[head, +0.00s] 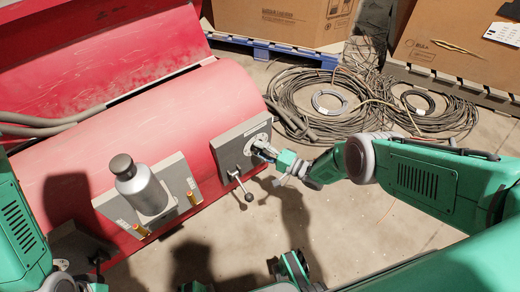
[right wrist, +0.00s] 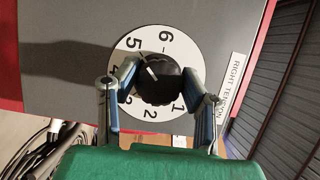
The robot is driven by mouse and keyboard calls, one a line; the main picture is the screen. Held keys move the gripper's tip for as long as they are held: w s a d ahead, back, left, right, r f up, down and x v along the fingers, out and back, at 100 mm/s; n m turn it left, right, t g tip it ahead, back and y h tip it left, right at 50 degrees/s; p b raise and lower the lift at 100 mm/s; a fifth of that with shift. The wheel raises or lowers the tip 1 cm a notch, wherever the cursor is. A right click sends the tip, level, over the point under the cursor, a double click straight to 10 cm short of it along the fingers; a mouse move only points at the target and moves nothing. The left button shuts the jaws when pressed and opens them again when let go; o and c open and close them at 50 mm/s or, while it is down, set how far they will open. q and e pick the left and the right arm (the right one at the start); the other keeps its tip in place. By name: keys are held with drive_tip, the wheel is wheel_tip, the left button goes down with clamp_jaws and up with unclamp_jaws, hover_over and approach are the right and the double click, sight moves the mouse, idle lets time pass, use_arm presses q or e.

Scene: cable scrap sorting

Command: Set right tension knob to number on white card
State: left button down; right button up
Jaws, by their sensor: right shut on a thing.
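The right tension knob (right wrist: 157,86) is black with a white pointer line, on a round white dial (right wrist: 178,52) numbered 1 to 6. The pointer aims up and left, at about the 5. My right gripper (right wrist: 159,88) is shut on the knob, one finger on each side. In the head view my right gripper (head: 262,148) reaches the dial on a grey panel (head: 229,151) of the red machine. A white card (head: 503,33) lies at the top right; its print is too small to read. My left arm shows at the left edge, its gripper out of view.
A lever with a black ball (head: 249,197) sticks out just below the knob's panel. A grey bottle (head: 141,186) stands on another panel to the left. Cable coils (head: 330,105) lie on the floor behind, before cardboard boxes (head: 283,18).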

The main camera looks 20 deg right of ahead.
drive_tip(key=shift+s+d+f, duration=0.1)
drive_tip(key=shift+s+f, duration=0.15)
drive_tip(key=shift+f, duration=0.1)
drive_tip(key=o, duration=1.1)
drive_tip(key=shift+o, duration=0.2)
drive_tip(key=shift+w+r, duration=0.1)
drive_tip(key=shift+w, duration=0.05)
drive_tip(key=v, duration=1.2)
